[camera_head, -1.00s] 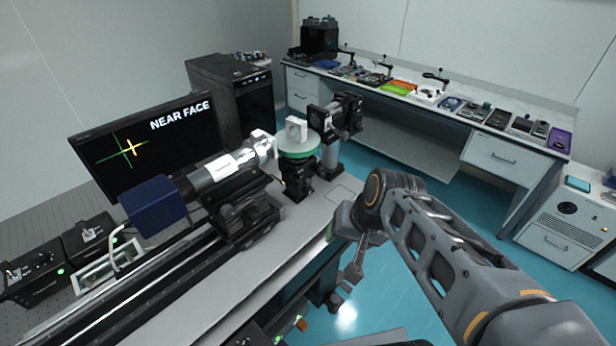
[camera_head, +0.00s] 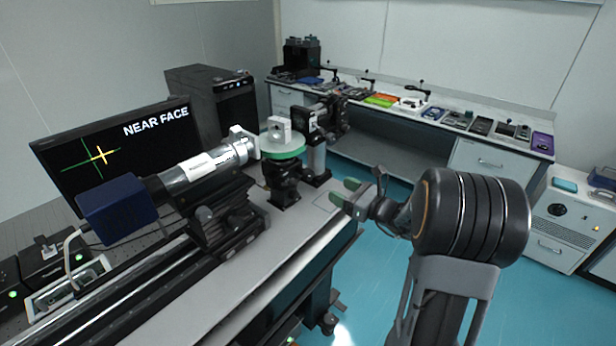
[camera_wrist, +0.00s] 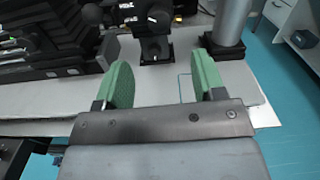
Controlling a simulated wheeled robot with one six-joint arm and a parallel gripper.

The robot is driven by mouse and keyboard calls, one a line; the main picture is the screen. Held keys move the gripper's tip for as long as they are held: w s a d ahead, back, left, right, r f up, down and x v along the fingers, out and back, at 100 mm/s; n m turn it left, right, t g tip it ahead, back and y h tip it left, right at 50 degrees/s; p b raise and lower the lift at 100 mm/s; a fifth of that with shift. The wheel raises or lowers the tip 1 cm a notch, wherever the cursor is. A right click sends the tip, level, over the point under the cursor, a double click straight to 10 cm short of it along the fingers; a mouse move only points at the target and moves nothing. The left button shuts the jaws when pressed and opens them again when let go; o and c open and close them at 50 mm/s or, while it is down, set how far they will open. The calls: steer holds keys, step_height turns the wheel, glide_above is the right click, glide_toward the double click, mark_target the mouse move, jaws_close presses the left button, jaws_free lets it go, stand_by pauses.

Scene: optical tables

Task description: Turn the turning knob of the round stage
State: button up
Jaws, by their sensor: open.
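The round stage (camera_head: 284,152) has a green round top with a small white block (camera_head: 279,129) on it, carried by a black mount (camera_head: 283,185) on the grey table. I cannot clearly make out its turning knob in the head view. My gripper (camera_head: 343,192) is open and empty, to the right of the stage mount, near the table's edge and apart from the stage. In the wrist view my gripper's green fingers (camera_wrist: 163,80) stand wide apart. Beyond them is the lower part of a black mount (camera_wrist: 155,48); the green top is out of that view.
A silver tube instrument (camera_head: 205,165) on a rail lies left of the stage. A silver post (camera_head: 316,158) with a black device stands behind it to the right. A monitor (camera_head: 110,150) reads NEAR FACE. Open blue floor (camera_head: 375,275) lies right of the table.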

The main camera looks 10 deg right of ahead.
mark_target(311, 176)
steer(key=p+x, duration=0.2)
steer(key=x, duration=1)
steer(key=shift+a, duration=0.1)
steer(key=c, duration=0.9)
steer(key=n+b, duration=0.1)
steer(key=b, duration=0.1)
steer(key=shift+f+b, duration=0.3)
steer(key=shift+f, duration=0.05)
steer(key=shift+n+b, duration=0.4)
steer(key=shift+b, duration=0.3)
steer(key=shift+r+n+b, duration=0.35)
steer(key=shift+n+b, duration=0.25)
steer(key=shift+b, duration=0.2)
